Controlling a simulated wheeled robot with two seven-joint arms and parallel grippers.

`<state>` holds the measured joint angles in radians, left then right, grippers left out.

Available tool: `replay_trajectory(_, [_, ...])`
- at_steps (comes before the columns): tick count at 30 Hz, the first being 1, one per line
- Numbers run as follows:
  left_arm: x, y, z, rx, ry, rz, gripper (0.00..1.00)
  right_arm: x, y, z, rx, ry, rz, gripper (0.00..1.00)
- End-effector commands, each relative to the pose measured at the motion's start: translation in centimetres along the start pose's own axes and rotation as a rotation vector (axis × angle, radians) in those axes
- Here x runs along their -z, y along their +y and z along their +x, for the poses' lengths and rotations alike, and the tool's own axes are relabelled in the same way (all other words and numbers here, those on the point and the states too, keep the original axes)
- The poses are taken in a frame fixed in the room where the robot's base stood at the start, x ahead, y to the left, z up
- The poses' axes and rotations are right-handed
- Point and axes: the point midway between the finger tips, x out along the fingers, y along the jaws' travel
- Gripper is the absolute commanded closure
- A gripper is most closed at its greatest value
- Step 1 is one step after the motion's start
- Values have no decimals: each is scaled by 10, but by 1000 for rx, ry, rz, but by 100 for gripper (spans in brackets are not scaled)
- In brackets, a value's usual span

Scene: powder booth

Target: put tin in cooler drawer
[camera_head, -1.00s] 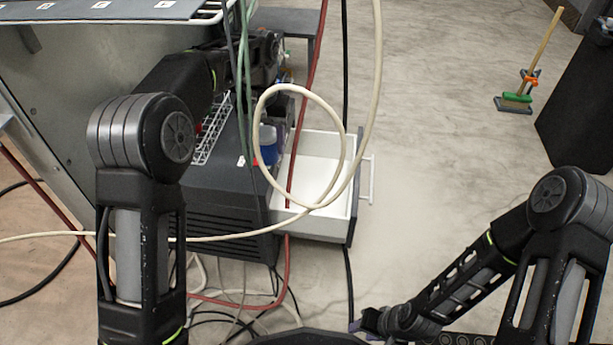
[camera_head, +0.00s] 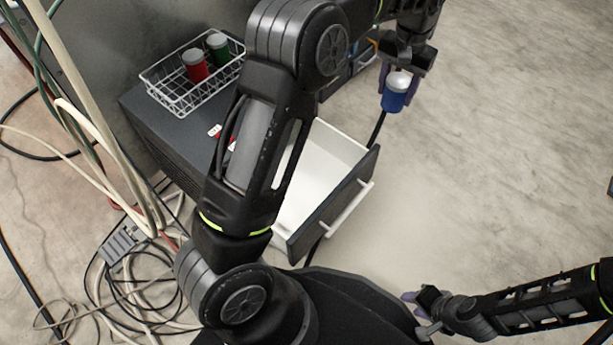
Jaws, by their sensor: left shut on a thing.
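A blue tin with a pale lid (camera_head: 396,92) hangs in my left gripper (camera_head: 398,72), which is shut on it. The gripper and tin are in the upper right of the head view, above the floor and beyond the open drawer. The cooler drawer (camera_head: 338,146) is pulled out, with a white inside and a dark front with a pale bar handle. My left arm crosses in front of the cooler (camera_head: 150,120) and hides part of the drawer. The visible part of the drawer is empty. My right gripper (camera_head: 420,300) is low in the view, and its jaws are unclear.
A white wire basket (camera_head: 180,95) on the cooler holds a red tin (camera_head: 195,66) and a green tin (camera_head: 218,48). Hanging cables (camera_head: 95,125) and a cable tangle (camera_head: 110,290) lie at the left. The floor (camera_head: 510,150) at the right is clear.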

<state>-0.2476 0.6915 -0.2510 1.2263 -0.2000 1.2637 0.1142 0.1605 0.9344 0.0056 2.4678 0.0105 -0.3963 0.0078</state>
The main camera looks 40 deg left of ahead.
Motion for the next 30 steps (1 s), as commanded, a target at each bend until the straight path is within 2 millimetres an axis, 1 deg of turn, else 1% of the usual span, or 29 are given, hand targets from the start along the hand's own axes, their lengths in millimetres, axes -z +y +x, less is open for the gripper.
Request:
replay_trajectory(8, [0,0,0,0,1,-1,100,-1,0,0,0,-1,-1,64])
replay_trajectory(11, [-1,-4,3,1,1,-13,100,0,0,-1,0,-1,-1,64])
replay_trajectory(14, [-6,-15,16,3,-2,-58,100,0,-1,-2,0,-1,0,64])
replay_trajectory(17, [-17,-35,41,6,-5,-144,100,0,-2,-5,0,-2,-1,64])
replay_trajectory(20, [-38,-64,74,8,-6,-270,100,-1,-3,-8,0,-4,-1,64])
replay_trajectory(21, [-49,-75,88,8,-5,-328,100,-1,-3,-10,0,-4,-1,64])
replay_trajectory(23, [-69,-93,110,8,-4,-421,100,-1,-4,-12,0,-5,-1,64])
replay_trajectory(24, [-83,-104,123,8,-4,-485,100,-1,-4,-14,0,-6,-1,64])
replay_trajectory(26, [-106,-118,142,7,-4,-576,100,-1,-5,-16,0,-7,-1,64])
replay_trajectory(27, [-122,-127,153,6,-2,-635,100,-1,-5,-17,0,-8,-1,64])
replay_trajectory(30, [-155,-141,173,4,1,-757,100,-2,-6,-20,0,-9,-1,64])
